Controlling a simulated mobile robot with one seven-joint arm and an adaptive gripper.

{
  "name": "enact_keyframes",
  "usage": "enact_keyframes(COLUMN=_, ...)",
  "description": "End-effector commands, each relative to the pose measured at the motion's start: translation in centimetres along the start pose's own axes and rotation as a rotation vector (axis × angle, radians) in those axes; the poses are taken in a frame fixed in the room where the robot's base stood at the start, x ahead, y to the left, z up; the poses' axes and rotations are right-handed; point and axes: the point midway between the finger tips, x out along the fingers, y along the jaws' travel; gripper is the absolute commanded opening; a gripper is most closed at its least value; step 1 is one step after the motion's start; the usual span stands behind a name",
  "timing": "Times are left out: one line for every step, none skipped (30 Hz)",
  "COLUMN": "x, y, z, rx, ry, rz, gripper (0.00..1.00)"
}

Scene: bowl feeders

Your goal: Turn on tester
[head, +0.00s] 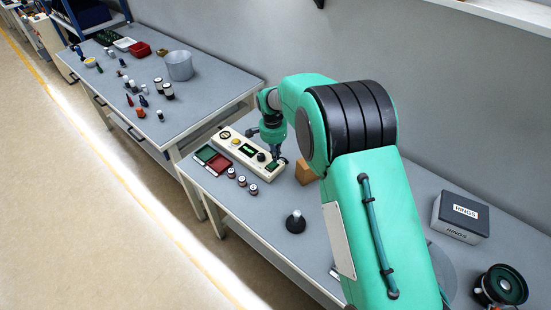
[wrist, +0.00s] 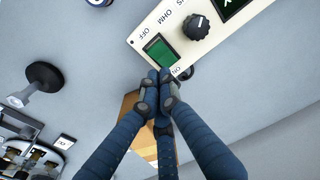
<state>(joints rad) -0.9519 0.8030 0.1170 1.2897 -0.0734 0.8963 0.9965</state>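The tester is a long cream box (head: 232,155) on the near bench, also in the wrist view (wrist: 207,48). It has a dark display (wrist: 232,6) with a green mark, a black knob (wrist: 197,27) and a green rocker switch (wrist: 160,50) between OFF and ON labels. My gripper (head: 275,159) is over the tester's right end. In the wrist view, my gripper (wrist: 164,76) has its blue fingers together, nothing between them. The tips are at the switch's ON end and partly cover that label. I cannot tell whether they touch the switch.
Red and green trays (head: 217,163) and several small jars (head: 242,181) lie in front of the tester. A wooden block (head: 305,172) stands close to its right. A black-based plunger-like piece (head: 296,223) stands nearer me. A grey box (head: 460,216) is at right.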

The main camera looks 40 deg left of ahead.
Motion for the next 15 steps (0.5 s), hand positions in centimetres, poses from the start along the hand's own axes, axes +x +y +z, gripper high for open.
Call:
enact_keyframes(x=-1.3, y=-0.1, z=-0.1, rx=0.000, ry=0.003, rz=-0.004, gripper=0.00)
enact_keyframes(x=-1.8, y=-0.1, z=-0.1, rx=0.000, ry=0.003, rz=-0.003, gripper=0.00)
enact_keyframes(x=-2.5, y=-0.1, z=-0.1, rx=0.000, ry=0.002, rz=-0.003, gripper=0.00)
enact_keyframes(x=-3.0, y=-0.1, z=0.0, rx=0.000, ry=0.002, rz=-0.002, gripper=0.00)
enact_keyframes(x=-3.6, y=-0.1, z=-0.1, rx=0.000, ry=0.002, rz=-0.003, gripper=0.00)
enact_keyframes(x=-4.3, y=-0.1, z=-0.1, rx=0.000, ry=0.003, rz=-0.003, gripper=0.00)
enact_keyframes(x=-4.8, y=-0.1, z=-0.1, rx=0.000, ry=0.003, rz=-0.003, gripper=0.00)
enact_keyframes(x=-5.3, y=0.0, z=0.0, rx=0.000, ry=0.002, rz=-0.003, gripper=0.00)
enact_keyframes(x=-6.0, y=0.0, z=0.0, rx=0.000, ry=0.002, rz=-0.002, gripper=0.00)
enact_keyframes(x=-6.5, y=0.0, z=0.0, rx=0.000, ry=0.002, rz=-0.002, gripper=0.00)
enact_keyframes(x=-7.0, y=0.0, z=0.0, rx=0.000, ry=0.003, rz=-0.003, gripper=0.00)
enact_keyframes(x=-7.5, y=0.0, z=0.0, rx=0.000, ry=0.003, rz=-0.003, gripper=0.00)
enact_keyframes(x=-7.9, y=0.0, z=0.0, rx=0.000, ry=0.003, rz=-0.003, gripper=0.00)
enact_keyframes(x=-8.2, y=0.0, z=0.0, rx=0.000, ry=0.003, rz=-0.002, gripper=0.00)
enact_keyframes(x=-8.6, y=0.0, z=0.0, rx=0.000, ry=0.002, rz=-0.002, gripper=0.00)
